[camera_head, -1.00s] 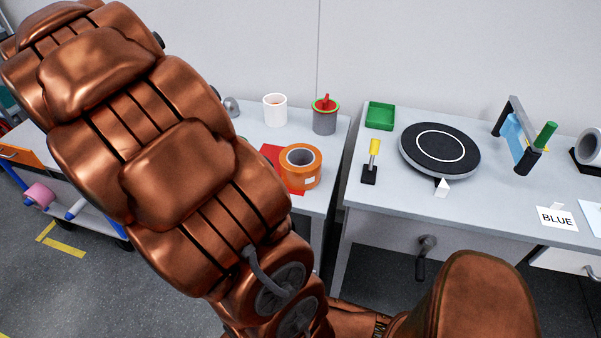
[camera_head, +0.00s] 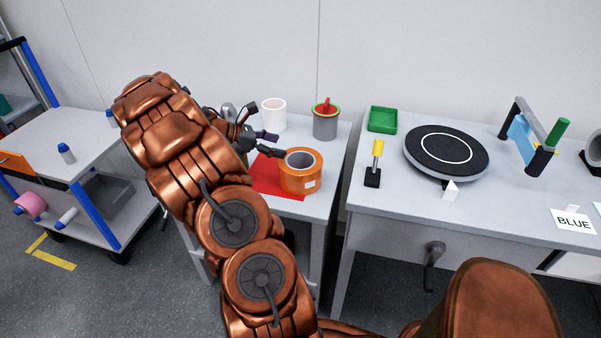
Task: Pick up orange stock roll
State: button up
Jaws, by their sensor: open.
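The orange stock roll (camera_head: 301,181) stands on a red mat (camera_head: 268,180) on the small grey table, its grey core facing up. A white label shows on its front side. My gripper (camera_head: 277,145) is open, just behind and left of the roll, with dark fingers pointing right. One finger lies close to the roll's upper left rim; I cannot tell whether it touches. My copper arm hides part of the table and of the mat's left side.
A white cup (camera_head: 273,114) and a grey container with a red item (camera_head: 325,122) stand behind the roll. The right-hand bench holds a green tray (camera_head: 382,120), a yellow-handled tool (camera_head: 376,160) and a black turntable (camera_head: 446,152). A cart (camera_head: 70,150) stands at left.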

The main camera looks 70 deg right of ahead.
aim_at(294, 151)
jog(key=shift+x, duration=3.55)
jog(key=shift+a+f, duration=0.1)
jog(key=shift+a, duration=0.1)
grip_shut()
